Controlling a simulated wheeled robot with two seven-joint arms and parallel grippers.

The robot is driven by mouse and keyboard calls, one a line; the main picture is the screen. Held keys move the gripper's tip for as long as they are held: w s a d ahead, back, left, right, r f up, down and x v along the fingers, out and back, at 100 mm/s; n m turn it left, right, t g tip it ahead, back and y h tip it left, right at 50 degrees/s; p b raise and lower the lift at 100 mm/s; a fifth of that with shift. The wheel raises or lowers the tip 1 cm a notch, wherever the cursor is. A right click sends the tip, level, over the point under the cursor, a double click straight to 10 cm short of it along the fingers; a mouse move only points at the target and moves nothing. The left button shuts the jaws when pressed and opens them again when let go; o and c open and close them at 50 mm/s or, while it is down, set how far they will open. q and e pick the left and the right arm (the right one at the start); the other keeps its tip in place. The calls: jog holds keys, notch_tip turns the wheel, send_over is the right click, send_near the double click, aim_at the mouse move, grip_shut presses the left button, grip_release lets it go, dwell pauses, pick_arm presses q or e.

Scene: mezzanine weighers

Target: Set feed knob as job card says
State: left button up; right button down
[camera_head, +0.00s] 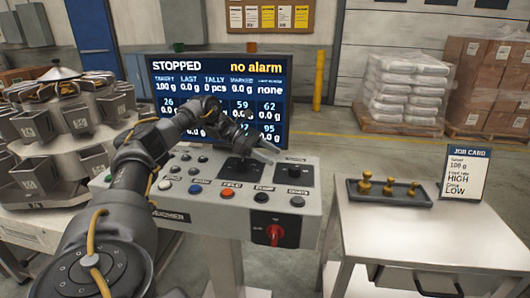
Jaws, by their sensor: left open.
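My left arm comes in from the lower left, over the grey control panel (215,212). My left gripper (268,150) is open above the panel's back right part and holds nothing that I can see. Below it are two black dial plates (241,171), the second one to the right (297,171). Their labels are too small to read, the gripper partly covers them, and I cannot tell which is the feed knob or where it points. The job card (465,173) stands at the right and reads 100 g, feed rate HIGH, and LOW on its last line.
A screen (270,88) behind the panel reads STOPPED, no alarm. Several buttons lie on the panel; a red rotary switch (275,234) is on its front. A white table (410,236) at right holds a black tray (372,198) of brass weights. The multihead weigher (60,135) stands left.

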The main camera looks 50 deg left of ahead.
pick_arm(q)
jog(key=shift+s+a+r, duration=0.25)
jog(key=shift+a+r, duration=0.05)
jog(key=shift+a, duration=0.25)
jog(key=shift+s+a, duration=0.15)
pick_arm(e)
jog(key=shift+s+a+r, duration=0.1)
jog(key=shift+s+a, duration=0.2)
jog(key=shift+s, duration=0.15)
jog(key=shift+w, duration=0.15)
